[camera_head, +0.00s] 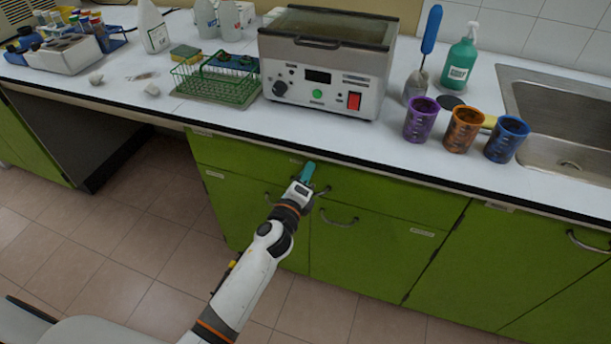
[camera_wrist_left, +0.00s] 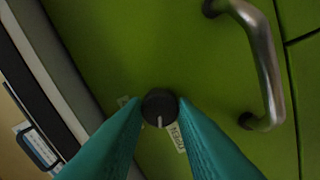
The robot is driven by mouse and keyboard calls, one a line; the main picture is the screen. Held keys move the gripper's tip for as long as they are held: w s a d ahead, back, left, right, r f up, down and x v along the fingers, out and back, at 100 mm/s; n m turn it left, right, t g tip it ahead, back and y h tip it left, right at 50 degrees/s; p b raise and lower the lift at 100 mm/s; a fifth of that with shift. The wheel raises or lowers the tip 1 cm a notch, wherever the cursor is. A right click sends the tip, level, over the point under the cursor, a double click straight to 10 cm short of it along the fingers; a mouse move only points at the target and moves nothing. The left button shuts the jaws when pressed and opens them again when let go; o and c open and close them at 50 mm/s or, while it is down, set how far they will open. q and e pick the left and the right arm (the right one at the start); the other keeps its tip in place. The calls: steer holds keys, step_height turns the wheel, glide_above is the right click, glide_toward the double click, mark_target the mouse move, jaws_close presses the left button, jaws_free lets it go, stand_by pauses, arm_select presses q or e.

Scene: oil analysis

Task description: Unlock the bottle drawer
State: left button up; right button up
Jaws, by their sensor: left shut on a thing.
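The drawer (camera_head: 390,195) is a wide green front under the counter edge, and it is closed. In the left wrist view its lock is a round black knob (camera_wrist_left: 159,103) with a white mark pointing down in the picture. A white label reading OPEN (camera_wrist_left: 177,138) is beside the knob. My left gripper (camera_head: 307,170) has teal fingers, shut on the knob from both sides; they also show in the left wrist view (camera_wrist_left: 159,108). In the head view the gripper hides the knob. My right gripper is out of view.
A curved metal handle (camera_wrist_left: 265,65) is close to the right of the knob in the left wrist view. The white counter (camera_head: 230,120) overhangs the drawer. Lower green cabinets with a handle (camera_head: 340,219) are below. The tiled floor (camera_head: 150,255) in front is free.

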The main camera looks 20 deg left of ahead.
arm_select(q)
steer(key=n, duration=0.4)
steer(key=shift+f+n, duration=0.1)
steer(key=shift+n, duration=0.3)
stand_by(0.4)
steer(key=o, duration=1)
steer(key=s, duration=1.2)
steer(key=shift+a+b, duration=0.2)
steer(key=shift+b, duration=0.25)
